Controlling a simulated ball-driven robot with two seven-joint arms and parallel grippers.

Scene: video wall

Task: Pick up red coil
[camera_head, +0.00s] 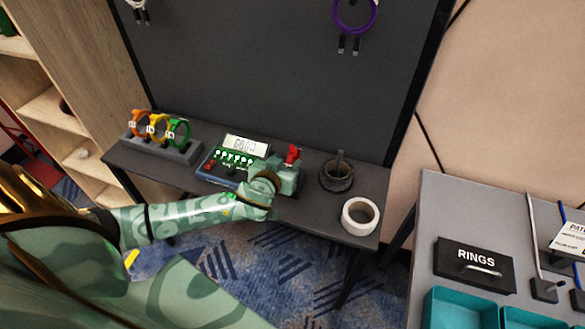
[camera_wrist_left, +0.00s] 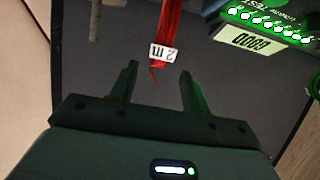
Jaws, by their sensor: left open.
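The red coil (camera_head: 292,153) shows in the head view as a small red patch at the far side of my left gripper (camera_head: 287,173), at the shelf below the dark panel. Most of it is hidden there. In the left wrist view the red coil (camera_wrist_left: 172,22) is a bundle of red strands with a white "2 m" tag (camera_wrist_left: 163,54) at its lower end. My left gripper (camera_wrist_left: 158,70) is open, with one finger on each side of the tag end in the picture. I cannot tell the depth between them. My right gripper is not in view.
A tester with a display (camera_head: 246,145) stands just left of the gripper. Orange, yellow and green coils sit in a grey rack (camera_head: 178,151) further left. A dark round pot (camera_head: 336,181) and a white tape roll (camera_head: 359,216) are to the right. A purple coil (camera_head: 371,14) hangs above.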

